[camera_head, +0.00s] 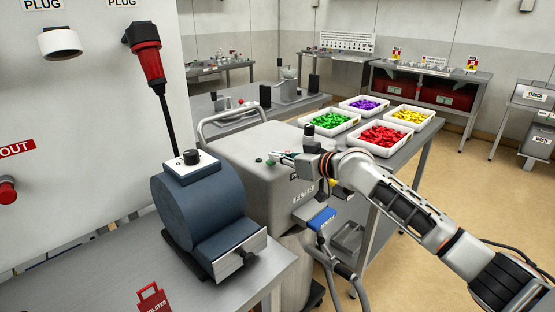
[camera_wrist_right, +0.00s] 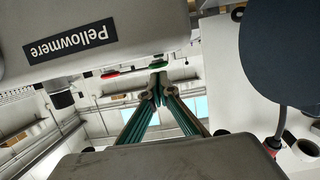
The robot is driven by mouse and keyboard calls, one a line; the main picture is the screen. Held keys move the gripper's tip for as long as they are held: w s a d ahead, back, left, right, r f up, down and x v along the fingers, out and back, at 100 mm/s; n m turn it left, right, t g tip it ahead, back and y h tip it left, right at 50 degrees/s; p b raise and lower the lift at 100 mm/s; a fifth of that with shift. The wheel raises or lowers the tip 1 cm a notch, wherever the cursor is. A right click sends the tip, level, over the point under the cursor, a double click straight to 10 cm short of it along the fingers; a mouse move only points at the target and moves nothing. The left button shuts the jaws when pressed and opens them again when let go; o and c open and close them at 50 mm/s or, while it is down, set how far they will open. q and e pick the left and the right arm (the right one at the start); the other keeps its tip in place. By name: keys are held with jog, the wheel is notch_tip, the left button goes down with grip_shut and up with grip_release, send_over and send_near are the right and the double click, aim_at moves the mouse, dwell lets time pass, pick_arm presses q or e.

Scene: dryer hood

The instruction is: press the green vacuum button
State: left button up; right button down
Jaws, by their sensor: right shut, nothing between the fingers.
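The green button (camera_wrist_right: 157,63) shows in the right wrist view on the grey vacuum housing, right at my fingertips. In the head view, a small green spot (camera_head: 270,162) shows on top of the grey vacuum housing (camera_head: 245,150), by my fingertips. My right gripper (camera_head: 276,156) reaches in from the right over the housing top. Its fingers (camera_wrist_right: 157,80) are shut together and empty, pointing at the button. I cannot tell whether they touch it. My left gripper is not in view.
A blue-grey drum-shaped machine (camera_head: 200,210) stands left of the housing. A curved metal handle (camera_head: 228,113) rises behind the housing. Trays of green (camera_head: 330,118), red (camera_head: 380,135), yellow and purple pieces stand on a table behind my right arm. Open floor lies to the right.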

jog(key=shift+a+f, duration=0.1)
jog(key=shift+f, duration=0.1)
